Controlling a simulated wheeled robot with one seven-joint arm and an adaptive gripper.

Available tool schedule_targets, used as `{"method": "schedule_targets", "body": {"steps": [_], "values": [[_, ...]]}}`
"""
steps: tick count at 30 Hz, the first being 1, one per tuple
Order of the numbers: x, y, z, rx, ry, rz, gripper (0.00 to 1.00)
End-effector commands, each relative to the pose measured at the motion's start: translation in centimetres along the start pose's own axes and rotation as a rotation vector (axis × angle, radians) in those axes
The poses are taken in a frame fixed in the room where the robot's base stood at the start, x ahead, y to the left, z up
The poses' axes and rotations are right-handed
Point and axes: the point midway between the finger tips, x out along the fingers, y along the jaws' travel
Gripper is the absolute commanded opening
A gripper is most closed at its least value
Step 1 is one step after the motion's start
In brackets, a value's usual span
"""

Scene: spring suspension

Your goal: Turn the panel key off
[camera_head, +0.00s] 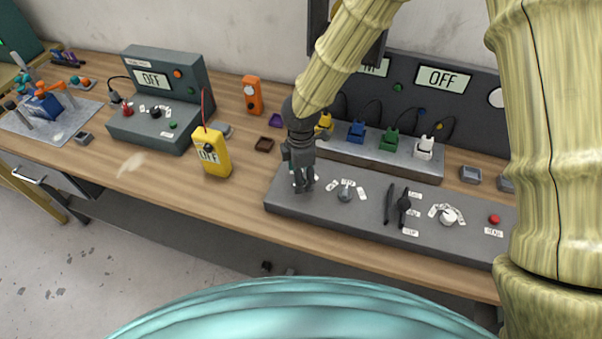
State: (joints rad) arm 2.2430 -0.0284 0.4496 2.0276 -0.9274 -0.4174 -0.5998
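The grey control panel (385,222) lies at the front of the bench, with several knobs and switches along its top. My gripper (303,187) points down over the panel's left end, at a control there. Small white label pieces show around the fingertips. That control, possibly the panel key, is mostly hidden by the fingers, so its position cannot be read. The fingers look close together, but I cannot tell whether they grip anything. To the right are a grey knob (345,194) and a black lever switch (404,205).
A white knob (448,216) and red button (494,219) are farther right on the panel. Behind is a ledge with coloured plugs (388,140). A yellow meter (211,152) and grey OFF unit (158,97) stand left. My arm hides part of the right side.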

Motion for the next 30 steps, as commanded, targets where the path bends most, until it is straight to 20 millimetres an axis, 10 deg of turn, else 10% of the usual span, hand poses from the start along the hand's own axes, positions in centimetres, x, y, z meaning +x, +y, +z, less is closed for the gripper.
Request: {"method": "schedule_targets", "body": {"steps": [8,30], "values": [[-0.8,0.0,0.0,0.0,0.001,0.001,0.62],[-11.5,0.0,0.0,0.0,0.001,0.0,0.62]]}}
